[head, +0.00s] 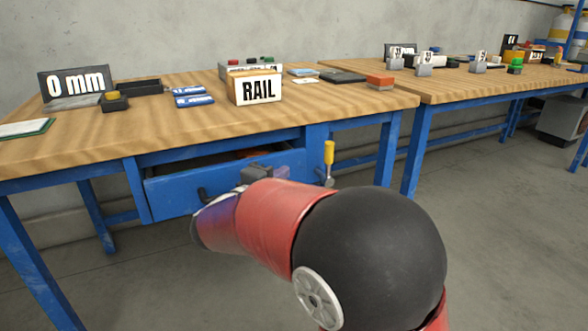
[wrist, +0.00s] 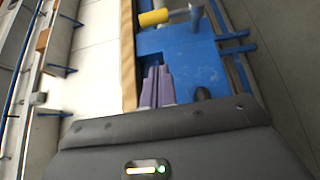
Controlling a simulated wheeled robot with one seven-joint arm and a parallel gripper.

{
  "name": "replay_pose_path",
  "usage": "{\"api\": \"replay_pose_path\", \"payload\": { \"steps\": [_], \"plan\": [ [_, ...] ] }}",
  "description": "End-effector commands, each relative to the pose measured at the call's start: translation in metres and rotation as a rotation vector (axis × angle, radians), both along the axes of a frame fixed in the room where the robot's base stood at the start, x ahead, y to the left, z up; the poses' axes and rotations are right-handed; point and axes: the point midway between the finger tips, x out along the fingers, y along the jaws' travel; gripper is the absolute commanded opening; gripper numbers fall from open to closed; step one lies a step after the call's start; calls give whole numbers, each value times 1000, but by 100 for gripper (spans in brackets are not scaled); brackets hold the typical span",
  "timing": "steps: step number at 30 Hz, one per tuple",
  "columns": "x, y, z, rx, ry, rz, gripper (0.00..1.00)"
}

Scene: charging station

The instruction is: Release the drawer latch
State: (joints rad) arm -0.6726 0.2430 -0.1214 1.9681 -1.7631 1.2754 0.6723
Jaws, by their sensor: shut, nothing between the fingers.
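The blue drawer (head: 172,195) is under the near workbench, with a dark gap and some contents showing above its front. A latch lever with a yellow handle (head: 328,153) stands upright at the drawer's right, on the blue frame. In the wrist view the yellow handle (wrist: 153,18) and its grey metal pivot are at the top, beyond my fingertips. My gripper (wrist: 158,72) has its two purple fingers together, empty, over the blue drawer front (wrist: 190,55), apart from the yellow handle. In the head view my arm hides much of the drawer front's right part and the fingers.
The wooden benchtop (head: 130,125) holds a RAIL sign (head: 257,88), a 0 mm sign (head: 75,85), blue packets (head: 192,96) and a red-topped block (head: 380,81). Blue bench legs (head: 415,150) stand right of the latch.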

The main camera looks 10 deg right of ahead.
Motion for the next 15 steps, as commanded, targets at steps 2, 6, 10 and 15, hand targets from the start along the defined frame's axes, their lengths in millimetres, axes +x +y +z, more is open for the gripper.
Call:
{"api": "replay_pose_path", "payload": {
  "steps": [2, 6, 10, 15],
  "plan": [
    [11, -10, 0, -1, 1, -5, 0],
    [35, -29, 0, -1, 1, -6, 0],
    [57, -46, 0, 0, 0, -6, 0],
    [69, -71, 1, 0, 0, -5, 0]
  ]
}}
